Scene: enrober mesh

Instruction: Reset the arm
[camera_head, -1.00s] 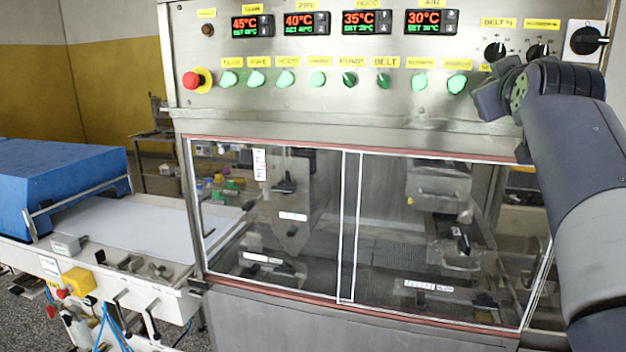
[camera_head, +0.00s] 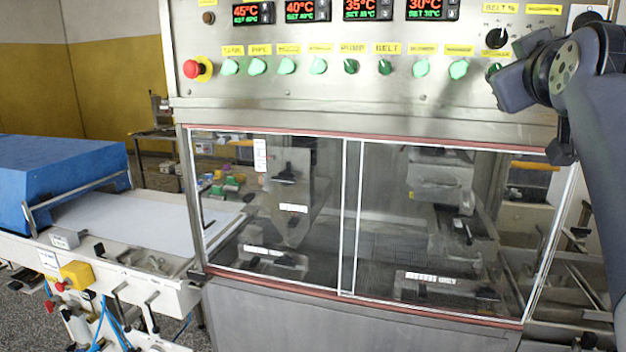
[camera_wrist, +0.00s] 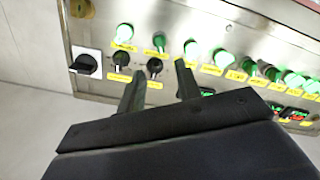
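My gripper (camera_wrist: 158,70) shows in the wrist view with its two dark fingers apart and nothing between them. Beyond the fingers is the control panel (camera_wrist: 205,30) of the steel machine, seen tilted, with two black dials and green-lit knobs. The fingers appear apart from the panel, though the distance is hard to judge. In the head view my arm is folded at the right, in front of the right end of the panel (camera_head: 330,98). The fingers cannot be made out there.
A red emergency button (camera_head: 192,69) sits at the panel's left. Below are clear sliding windows (camera_head: 345,215) with machine parts behind them. A white conveyor belt (camera_head: 135,222) with a blue cover (camera_head: 60,172) stands at the left.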

